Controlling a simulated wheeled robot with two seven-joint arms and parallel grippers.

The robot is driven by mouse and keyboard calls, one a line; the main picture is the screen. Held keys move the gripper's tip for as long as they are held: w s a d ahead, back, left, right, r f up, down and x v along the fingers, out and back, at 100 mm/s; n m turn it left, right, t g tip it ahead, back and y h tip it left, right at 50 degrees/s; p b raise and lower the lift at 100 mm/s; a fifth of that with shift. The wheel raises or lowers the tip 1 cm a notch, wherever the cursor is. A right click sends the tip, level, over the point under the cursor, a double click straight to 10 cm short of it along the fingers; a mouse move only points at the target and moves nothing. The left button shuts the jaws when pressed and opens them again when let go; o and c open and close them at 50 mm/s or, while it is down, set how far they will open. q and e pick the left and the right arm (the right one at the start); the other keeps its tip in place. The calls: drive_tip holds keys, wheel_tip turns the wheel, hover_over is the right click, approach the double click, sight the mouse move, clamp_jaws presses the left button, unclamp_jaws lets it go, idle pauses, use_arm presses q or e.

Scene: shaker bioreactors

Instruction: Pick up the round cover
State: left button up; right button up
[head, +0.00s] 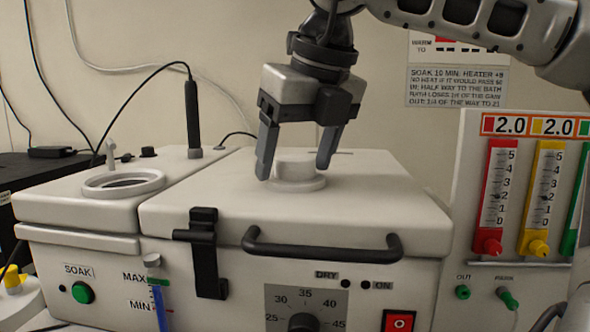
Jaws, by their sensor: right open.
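The round cover (297,184) is a white disc with a raised round knob on top. It sits on the flat white lid (385,203) of the bath machine in the head view. My right gripper (293,167) comes down from above with its two dark grey fingers apart. One finger is left of the knob and the other is right of it, slightly behind. The fingers straddle the knob; I cannot tell whether they touch it. My left gripper is not in view.
A black handle bar (322,252) runs along the lid's front, with a black latch (206,250) to its left. An open round port (123,182) and an upright black probe (193,118) are at left. A panel with coloured gauges (497,195) stands at right.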

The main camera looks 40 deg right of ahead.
drive_tip(key=shift+c, duration=0.3)
drive_tip(key=c, duration=0.5)
